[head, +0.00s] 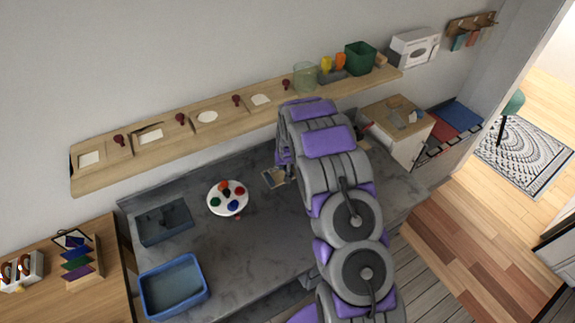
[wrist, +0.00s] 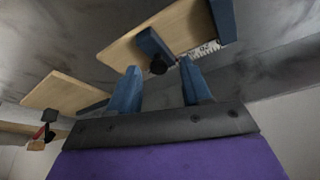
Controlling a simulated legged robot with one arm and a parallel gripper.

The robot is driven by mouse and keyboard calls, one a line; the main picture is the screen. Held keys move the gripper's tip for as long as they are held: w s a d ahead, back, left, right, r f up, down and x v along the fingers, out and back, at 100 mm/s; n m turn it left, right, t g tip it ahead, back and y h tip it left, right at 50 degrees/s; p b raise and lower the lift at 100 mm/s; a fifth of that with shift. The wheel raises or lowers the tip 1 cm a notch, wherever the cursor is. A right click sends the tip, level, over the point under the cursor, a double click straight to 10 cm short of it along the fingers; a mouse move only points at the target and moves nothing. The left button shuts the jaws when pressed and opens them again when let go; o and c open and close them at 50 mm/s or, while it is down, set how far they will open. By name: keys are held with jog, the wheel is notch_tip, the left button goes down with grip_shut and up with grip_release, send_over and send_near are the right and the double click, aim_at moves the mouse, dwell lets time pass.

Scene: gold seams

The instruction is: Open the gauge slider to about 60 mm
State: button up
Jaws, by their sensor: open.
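The gauge (wrist: 180,24) shows in the wrist view as a pale wooden board with two blue bars across it. The slider bar (wrist: 152,43) carries a dark round knob (wrist: 158,65). The other blue bar (wrist: 223,20) is at the board's right end, and part of a white printed scale (wrist: 206,49) shows between the bars. My gripper (wrist: 160,75) is open, its two blue fingers apart, with the knob between and just beyond the tips. I cannot tell whether either finger touches it. In the head view the gauge (head: 273,179) is partly hidden by my arm.
A white round palette (head: 228,198) with coloured blobs lies left of the gauge on the grey counter. A blue tray (head: 174,287) and a grey bin (head: 164,222) stand farther left. A wooden shelf (head: 160,146) runs along the wall above.

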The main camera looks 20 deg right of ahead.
jog(key=p+v, duration=0.1)
jog(key=v, duration=1.5)
jog(key=shift+r+p, duration=0.25)
jog(key=shift+p, duration=0.1)
jog(key=shift+s+a, duration=0.1)
jog(key=shift+a, duration=0.05)
jog(key=s+a+r+g, duration=0.1)
jog(key=s+a+r, duration=0.1)
jog(key=s+r, duration=0.35)
jog(key=s+a+r+n+g, duration=0.1)
jog(key=s+a+r, duration=0.15)
jog(key=s, duration=0.65)
jog(key=s+a+r+g, duration=0.1)
jog(key=s+r, duration=0.3)
jog(key=s, duration=0.3)
jog(key=s+a+r+g, duration=0.1)
jog(key=s, duration=1)
jog(key=s+a+r+n+g+b, duration=0.1)
jog(key=s+r+g, duration=0.1)
jog(key=s, duration=1)
jog(key=shift+s+a+r+y, duration=0.15)
jog(key=shift+a+r+y, duration=0.05)
jog(key=shift+a+y, duration=0.2)
